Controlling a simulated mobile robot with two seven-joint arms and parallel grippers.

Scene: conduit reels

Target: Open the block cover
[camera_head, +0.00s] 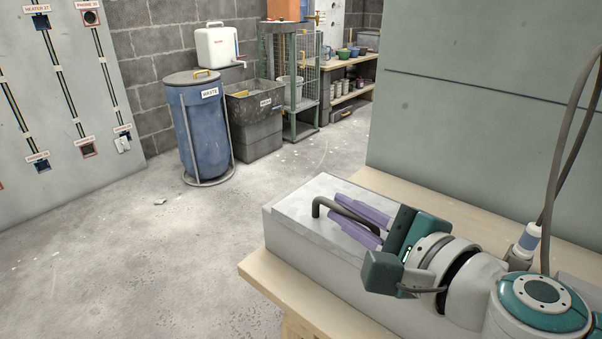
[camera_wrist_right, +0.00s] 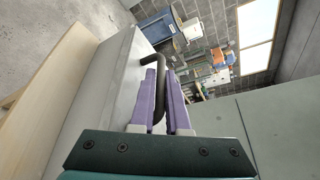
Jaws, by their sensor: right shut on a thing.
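The block cover (camera_head: 300,200) is the flat light-grey lid on top of a long grey box on the wooden bench. A dark bent bar handle (camera_head: 318,204) stands on the cover; it also shows in the right wrist view (camera_wrist_right: 151,61). My right gripper (camera_head: 336,206) has its purple fingers on either side of the handle and is shut on it. In the right wrist view the handle runs between the two fingers (camera_wrist_right: 165,95). The cover looks flat on the box. My left gripper is not in view.
The wooden bench (camera_head: 258,277) extends around the box, against a grey panel (camera_head: 480,120) at the right. A blue waste bin (camera_head: 205,130), a grey tub (camera_head: 255,110) and a wire cage stand at the back. The floor at the left is mostly clear.

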